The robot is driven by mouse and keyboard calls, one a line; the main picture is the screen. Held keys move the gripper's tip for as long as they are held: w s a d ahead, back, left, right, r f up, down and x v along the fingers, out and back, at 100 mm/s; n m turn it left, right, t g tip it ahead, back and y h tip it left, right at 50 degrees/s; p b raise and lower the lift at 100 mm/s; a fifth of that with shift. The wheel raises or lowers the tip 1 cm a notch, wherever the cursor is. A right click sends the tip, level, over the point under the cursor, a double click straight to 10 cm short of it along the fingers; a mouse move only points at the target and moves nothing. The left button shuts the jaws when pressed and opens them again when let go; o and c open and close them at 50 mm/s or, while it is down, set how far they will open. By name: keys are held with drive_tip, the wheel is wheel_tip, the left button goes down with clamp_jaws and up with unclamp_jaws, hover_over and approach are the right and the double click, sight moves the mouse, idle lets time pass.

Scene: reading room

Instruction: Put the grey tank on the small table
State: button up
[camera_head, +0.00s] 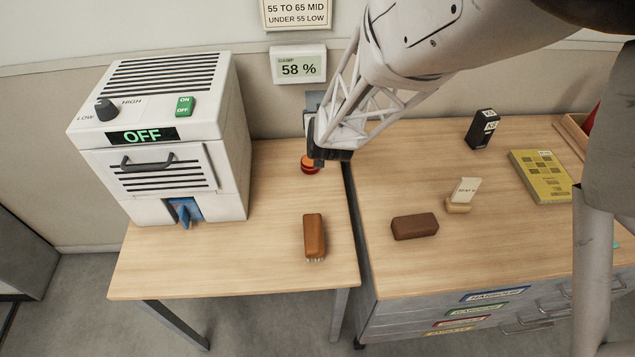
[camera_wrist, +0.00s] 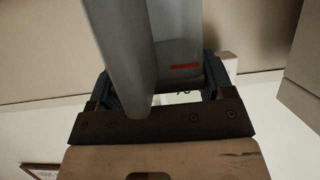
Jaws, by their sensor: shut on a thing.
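The grey tank (camera_wrist: 125,45) fills the upper middle of the wrist view, with a red mark on its side. My gripper (camera_wrist: 160,95) is shut on it. In the head view my gripper (camera_head: 328,150) is above the back right of the small table (camera_head: 230,262), near the wall. Only a small grey part of the tank (camera_head: 313,102) seems to show there, beside my wrist; the rest is hidden. The small table is the wooden one on the left, and it carries a white machine (camera_head: 122,170) whose display reads OFF.
A brown brush (camera_head: 314,235) and a red-orange round thing (camera_head: 309,168) are on the small table. Its front middle is clear. The cabinet (camera_head: 400,268) to the right holds a dark brown block (camera_head: 414,227), a tagged piece (camera_head: 459,207), a black box (camera_head: 482,130) and a yellow book (camera_head: 541,175).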

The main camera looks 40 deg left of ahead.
drive_tip(key=s+a+f, duration=0.2)
drive_tip(key=s+a, duration=0.3)
drive_tip(key=s, duration=0.6)
drive_tip(key=shift+s+a, duration=0.3)
drive_tip(key=shift+s, duration=0.1)
drive_tip(key=shift+f, duration=0.15)
wheel_tip(320, 180, down, 6)
drive_tip(key=shift+w+f, duration=0.1)
drive_tip(key=shift+f, duration=0.05)
drive_tip(key=shift+f, duration=1.8)
drive_tip(key=shift+f, duration=0.15)
drive_tip(key=o, duration=1)
drive_tip(key=shift+d+r, duration=0.1)
drive_tip(key=shift+r, duration=0.1)
